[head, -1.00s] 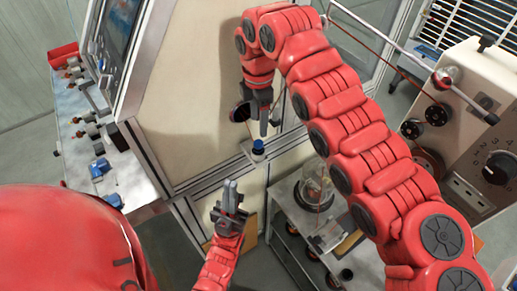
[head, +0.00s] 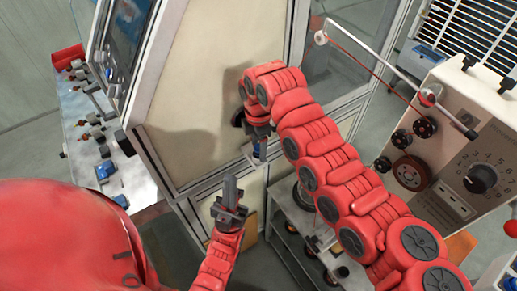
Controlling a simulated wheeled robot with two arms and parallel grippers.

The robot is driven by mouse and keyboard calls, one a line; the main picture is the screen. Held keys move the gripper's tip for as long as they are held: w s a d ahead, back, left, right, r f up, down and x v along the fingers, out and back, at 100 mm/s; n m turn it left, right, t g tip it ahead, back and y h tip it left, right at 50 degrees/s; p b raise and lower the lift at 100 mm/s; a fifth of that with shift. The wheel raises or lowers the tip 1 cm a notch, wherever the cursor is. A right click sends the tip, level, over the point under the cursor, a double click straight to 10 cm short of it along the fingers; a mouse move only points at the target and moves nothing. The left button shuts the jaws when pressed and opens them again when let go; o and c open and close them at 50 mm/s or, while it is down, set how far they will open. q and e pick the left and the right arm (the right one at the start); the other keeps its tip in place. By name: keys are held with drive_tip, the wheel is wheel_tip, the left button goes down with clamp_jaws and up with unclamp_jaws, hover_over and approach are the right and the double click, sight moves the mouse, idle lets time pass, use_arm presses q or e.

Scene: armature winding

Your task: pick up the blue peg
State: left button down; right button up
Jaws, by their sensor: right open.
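The blue peg (head: 257,151) stands on a small pale base on the ledge at the foot of the cream panel. It is small and partly covered by my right gripper (head: 259,146), which points down from above with its fingers at the peg. The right jaws are open; whether they touch the peg is too small to tell. My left gripper (head: 230,190) points up, below and left of the peg and apart from it. It appears empty, and its fingers overlap in view, so the gap between them cannot be judged.
A bench (head: 92,150) with clamps and blue parts is at left. A winding machine (head: 455,160) with a dial stands at right, and a red wire runs from its guide arm. A shelf cart (head: 295,225) is below my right arm. The cream panel (head: 205,85) stands behind.

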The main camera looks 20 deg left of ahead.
clamp_jaws()
idle(0.5)
drive_tip(key=shift+w+r+b, duration=0.1)
drive_tip(key=shift+r+b, duration=0.15)
drive_tip(key=shift+b, duration=0.35)
wheel_tip(320, 180, up, 2)
drive_tip(key=b, duration=0.2)
drive_tip(key=shift+a+r+b, duration=0.1)
drive_tip(key=shift+r+b, duration=0.1)
drive_tip(key=shift+b, duration=0.1)
drive_tip(key=s+a+r+b, duration=0.2)
drive_tip(key=s+a+b, duration=0.4)
drive_tip(key=s+a, duration=0.3)
drive_tip(key=s, duration=0.3)
drive_tip(key=shift+s+a, duration=0.35)
drive_tip(key=shift+s, duration=0.05)
